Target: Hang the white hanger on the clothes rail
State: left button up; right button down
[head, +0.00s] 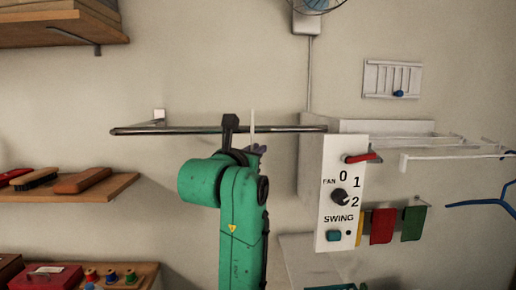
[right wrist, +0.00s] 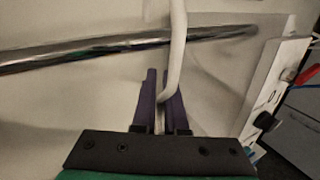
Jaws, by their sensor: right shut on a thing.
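The clothes rail (head: 185,130) is a dark metal bar running across the wall in the head view; it also shows as a shiny tube in the right wrist view (right wrist: 70,54). My right gripper (head: 256,149) is just below the rail, mostly hidden behind its own green arm. Its purple fingers in the right wrist view (right wrist: 162,98) are shut on the white hanger (right wrist: 177,50). A thin white part of the hanger (head: 252,122) rises past the rail, in front of it in the wrist view. I cannot tell whether they touch. My left gripper is out of view.
A white control box (head: 342,195) with a fan knob and red lever stands close at the rail's right end. A white rack (head: 450,154) and a blue hanger (head: 485,204) are farther right. Wooden shelves (head: 70,195) with brushes are at left.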

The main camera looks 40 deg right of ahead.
jog(key=w+d+f, duration=0.2)
jog(key=w+d, duration=0.1)
jog(key=w, duration=0.1)
jog(key=shift+d+f, duration=0.1)
jog(key=shift+f, duration=0.3)
dwell(0.4)
